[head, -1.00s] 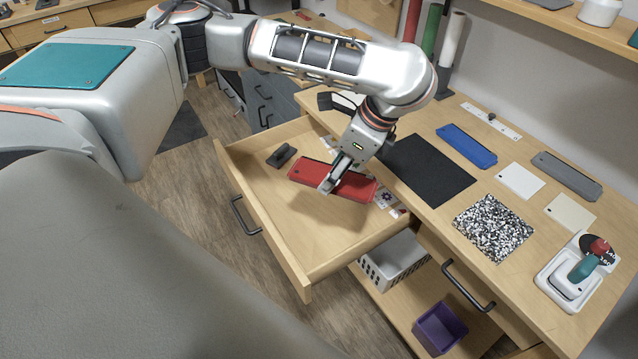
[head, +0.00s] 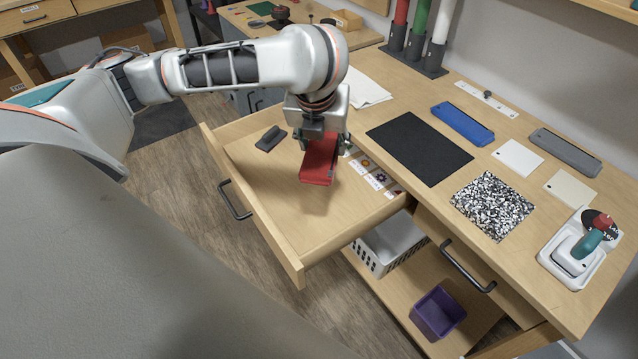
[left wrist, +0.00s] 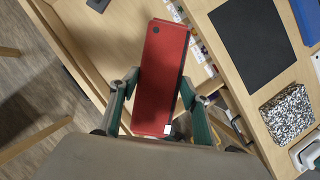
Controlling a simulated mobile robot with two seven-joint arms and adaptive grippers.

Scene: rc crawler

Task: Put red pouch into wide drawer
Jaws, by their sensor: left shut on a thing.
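The red pouch (head: 318,162) is a flat red slab, and it hangs from my left gripper (head: 322,140) over the open wide drawer (head: 275,195). In the left wrist view the pouch (left wrist: 160,82) lies between the two green-padded fingers of the left gripper (left wrist: 159,88), with a dark round spot at its far end and a small white tag at its near end. It looks raised above the drawer floor, tilted toward the head camera. The exact gap is hard to tell. My right gripper is not in view.
In the drawer lie a dark grey object (head: 270,138) and several small cards (head: 376,179) along its right side. The worktop at right holds a black mat (head: 420,148), a blue case (head: 462,123) and a speckled square (head: 491,206). Below are a white basket (head: 388,245) and a purple bin (head: 437,313).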

